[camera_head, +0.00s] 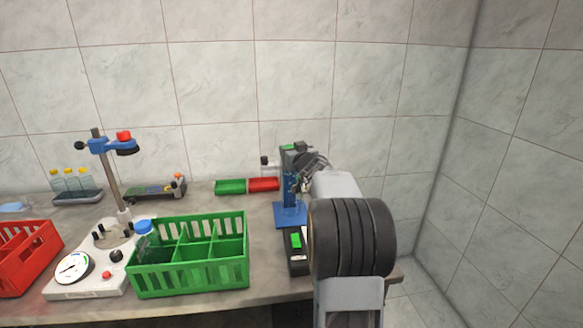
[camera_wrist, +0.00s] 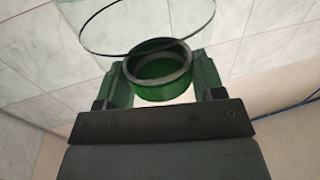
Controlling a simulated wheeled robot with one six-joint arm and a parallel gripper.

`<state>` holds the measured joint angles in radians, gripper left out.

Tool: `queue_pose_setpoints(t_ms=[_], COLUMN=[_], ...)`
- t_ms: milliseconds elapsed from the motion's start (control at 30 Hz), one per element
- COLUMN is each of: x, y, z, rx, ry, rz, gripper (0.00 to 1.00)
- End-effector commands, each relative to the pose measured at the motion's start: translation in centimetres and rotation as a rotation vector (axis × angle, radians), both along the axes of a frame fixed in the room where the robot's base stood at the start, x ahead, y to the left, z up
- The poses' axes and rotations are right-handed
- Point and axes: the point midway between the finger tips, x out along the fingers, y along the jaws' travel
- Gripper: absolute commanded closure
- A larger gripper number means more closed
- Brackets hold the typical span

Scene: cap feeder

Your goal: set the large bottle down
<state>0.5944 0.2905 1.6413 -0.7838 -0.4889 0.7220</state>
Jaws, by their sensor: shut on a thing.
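My gripper (camera_wrist: 160,76) is shut on a round, green ring-shaped part between its two fingers in the wrist view. I take this for part of the large bottle (camera_wrist: 160,84). A thin, clear round outline shows just above it.
A green divided crate (camera_head: 190,278) holds a blue-capped bottle (camera_head: 143,229) at its left. A dial device (camera_head: 75,267), a red crate (camera_head: 30,265), a bottle rack (camera_head: 77,197), small green (camera_head: 230,187) and red (camera_head: 264,184) trays and a black box (camera_head: 298,262) share the table.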

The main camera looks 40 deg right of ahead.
Motion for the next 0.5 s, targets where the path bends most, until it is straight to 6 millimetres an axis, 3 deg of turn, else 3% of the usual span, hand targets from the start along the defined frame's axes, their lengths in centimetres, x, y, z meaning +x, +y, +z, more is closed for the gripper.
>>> queue_pose_setpoints(t_ms=[500], x=[1.4], y=[-1.3], z=[-2.1], rx=[-0.003], ry=[-0.007], rz=[0.002], gripper=[1.0])
